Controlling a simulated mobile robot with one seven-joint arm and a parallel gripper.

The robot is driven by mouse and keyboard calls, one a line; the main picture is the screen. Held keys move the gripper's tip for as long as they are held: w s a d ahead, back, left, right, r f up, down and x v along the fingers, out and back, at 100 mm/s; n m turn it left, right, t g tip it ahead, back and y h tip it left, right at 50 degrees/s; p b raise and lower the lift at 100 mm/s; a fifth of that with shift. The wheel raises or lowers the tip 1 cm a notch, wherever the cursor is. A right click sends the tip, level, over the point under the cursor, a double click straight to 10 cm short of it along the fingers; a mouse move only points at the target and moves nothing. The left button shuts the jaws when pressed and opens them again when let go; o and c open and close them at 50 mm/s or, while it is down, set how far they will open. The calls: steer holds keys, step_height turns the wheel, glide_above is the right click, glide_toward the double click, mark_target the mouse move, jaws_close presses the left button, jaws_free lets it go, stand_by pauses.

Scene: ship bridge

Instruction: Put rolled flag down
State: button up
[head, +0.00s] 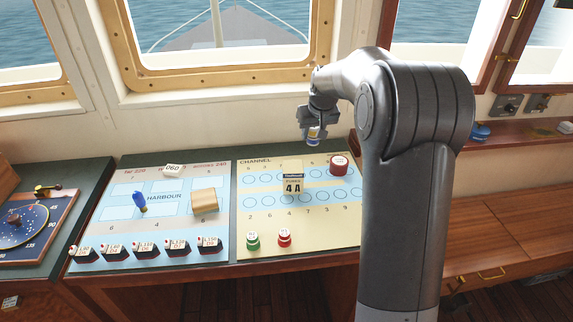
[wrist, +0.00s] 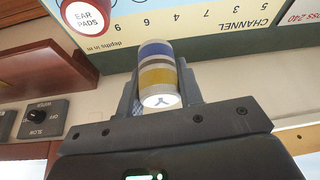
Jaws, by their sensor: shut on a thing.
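The rolled flag (wrist: 157,72) is a short cylinder with blue, white and yellow bands and a white end marked with a dark Y shape. My gripper (wrist: 160,88) is shut on it, one finger on each side, in the wrist view. In the head view my gripper (head: 313,128) holds the rolled flag (head: 313,136) in the air near the back right of the channel board (head: 345,234). The flag looks apart from the board. Part of it is hidden between the fingers.
Green (head: 252,240) and red (head: 284,239) pieces stand in front. The harbour board (head: 150,222) holds a blue roll (head: 140,202) and a wooden block (head: 204,201).

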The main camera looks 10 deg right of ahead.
steer(key=w+a+f, duration=0.1)
steer(key=a+f, duration=0.1)
steer(key=w+a+f, duration=0.3)
steer(key=a+f, duration=0.1)
steer(key=a, duration=0.1)
steer(key=shift+w+f, duration=0.3)
steer(key=shift+f, duration=0.1)
steer(key=shift+a+f, duration=0.1)
steer(key=shift+f, duration=1.95)
steer(key=o, duration=0.9)
steer(key=shift+f, duration=0.15)
steer(key=shift+o, duration=0.2)
